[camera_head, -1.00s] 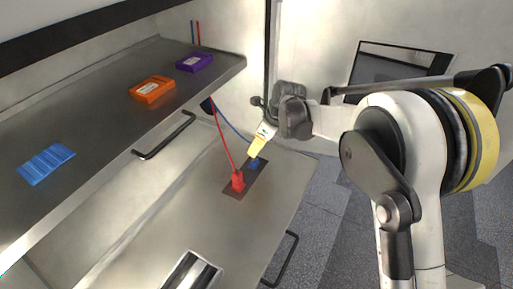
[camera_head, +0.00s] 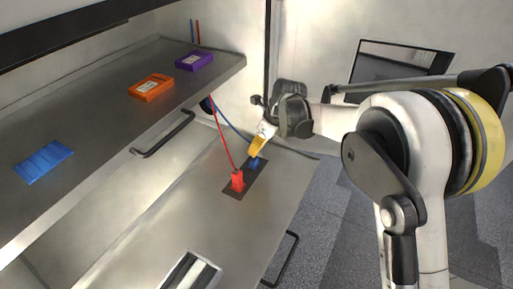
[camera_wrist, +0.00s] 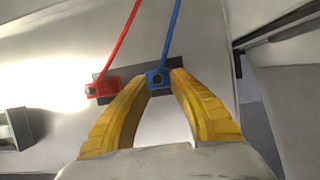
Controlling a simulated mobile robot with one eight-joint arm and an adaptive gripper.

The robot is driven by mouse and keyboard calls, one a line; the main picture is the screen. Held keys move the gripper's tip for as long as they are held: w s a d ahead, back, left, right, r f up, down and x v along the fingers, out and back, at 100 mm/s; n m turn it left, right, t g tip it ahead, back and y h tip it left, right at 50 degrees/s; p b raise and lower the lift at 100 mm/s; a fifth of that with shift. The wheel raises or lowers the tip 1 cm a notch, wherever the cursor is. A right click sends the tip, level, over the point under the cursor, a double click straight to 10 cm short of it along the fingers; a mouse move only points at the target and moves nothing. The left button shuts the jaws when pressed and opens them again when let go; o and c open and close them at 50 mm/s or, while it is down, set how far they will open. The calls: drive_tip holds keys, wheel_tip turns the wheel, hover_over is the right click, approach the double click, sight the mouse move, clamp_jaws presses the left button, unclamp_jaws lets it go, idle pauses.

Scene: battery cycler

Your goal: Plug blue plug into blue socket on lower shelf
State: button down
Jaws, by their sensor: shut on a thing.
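The blue plug (camera_head: 254,163) is at the far end of a dark socket plate (camera_head: 233,192) on the lower shelf (camera_head: 175,220). My gripper (camera_head: 254,153) reaches down to it from above. In the wrist view the yellow fingers (camera_wrist: 163,84) are shut on the blue plug (camera_wrist: 157,78), with its blue cable rising behind. The red plug (camera_head: 238,181) stands on the same plate, just nearer the front, and also shows in the wrist view (camera_wrist: 103,88). The blue socket itself is hidden under the plug, and I cannot tell how deep the plug sits.
The upper shelf (camera_head: 100,135) holds a blue pack (camera_head: 43,161), an orange box (camera_head: 151,87) and a purple box (camera_head: 194,61). A silver block (camera_head: 190,272) lies at the front.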

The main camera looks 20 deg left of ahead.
drive_tip(key=shift+f+b, duration=1.45)
idle(1.6)
drive_tip(key=c, duration=1.2)
unclamp_jaws()
drive_tip(key=shift+r, duration=0.1)
